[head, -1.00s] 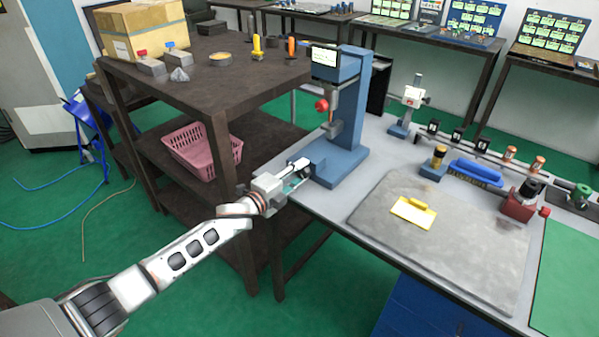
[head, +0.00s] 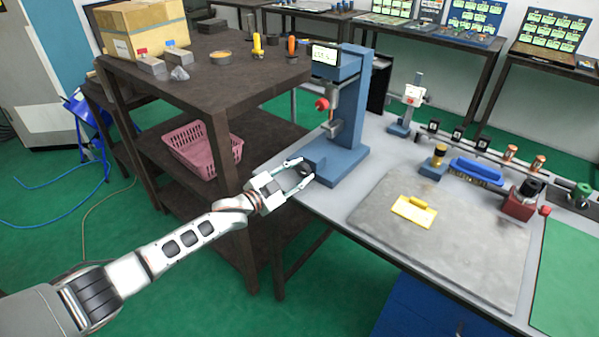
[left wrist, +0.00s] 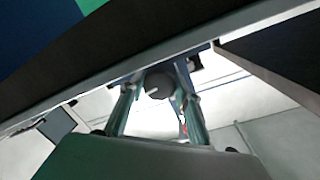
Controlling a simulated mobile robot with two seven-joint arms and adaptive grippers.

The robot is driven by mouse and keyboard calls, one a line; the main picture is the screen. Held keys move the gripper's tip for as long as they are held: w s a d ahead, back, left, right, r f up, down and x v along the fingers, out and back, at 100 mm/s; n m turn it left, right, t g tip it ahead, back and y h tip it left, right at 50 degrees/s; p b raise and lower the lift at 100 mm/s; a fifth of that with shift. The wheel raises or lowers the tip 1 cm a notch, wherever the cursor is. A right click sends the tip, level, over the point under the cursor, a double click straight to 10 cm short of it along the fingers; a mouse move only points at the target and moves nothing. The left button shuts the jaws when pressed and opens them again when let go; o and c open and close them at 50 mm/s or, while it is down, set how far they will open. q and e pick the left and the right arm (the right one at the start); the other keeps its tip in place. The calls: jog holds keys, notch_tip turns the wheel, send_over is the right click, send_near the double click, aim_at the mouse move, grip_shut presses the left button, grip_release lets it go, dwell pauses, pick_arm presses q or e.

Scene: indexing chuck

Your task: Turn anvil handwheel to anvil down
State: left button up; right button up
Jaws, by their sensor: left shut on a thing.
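The blue bench gauge stand (head: 357,115) stands upright at the table's left back corner, with a display on top and a red knob (head: 321,105) on its measuring head. The small anvil (head: 332,128) shows under the head; whether it touches the spindle above is too small to tell. The dark round anvil handwheel (left wrist: 159,83) sits between my fingers in the left wrist view. My left gripper (head: 304,172) is shut on it at the left side of the stand's base, and its fingers hide most of the wheel in the head view. My right gripper is not in view.
A grey stone plate (head: 440,245) bears a yellow block (head: 414,211). Several fixtures line the table's back.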

pick_arm(q)
jog(key=n, duration=0.5)
jog(key=shift+f+h, duration=0.1)
jog(key=shift+h, duration=0.2)
jog(key=n, duration=0.4)
jog(key=shift+s+d+n, duration=0.1)
jog(key=shift+n, duration=0.3)
jog(key=n, duration=0.3)
jog(key=shift+n+t, duration=0.3)
jog(key=shift+d+n+h+b, duration=0.1)
jog(key=shift+n+h+b, duration=0.25)
jog(key=shift+n, duration=0.85)
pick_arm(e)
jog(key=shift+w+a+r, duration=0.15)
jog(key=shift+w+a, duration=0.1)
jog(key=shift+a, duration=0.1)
pick_arm(q)
jog(key=shift+n, duration=0.3)
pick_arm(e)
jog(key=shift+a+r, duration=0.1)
pick_arm(q)
jog(key=o, duration=1)
jog(key=shift+o, duration=0.5)
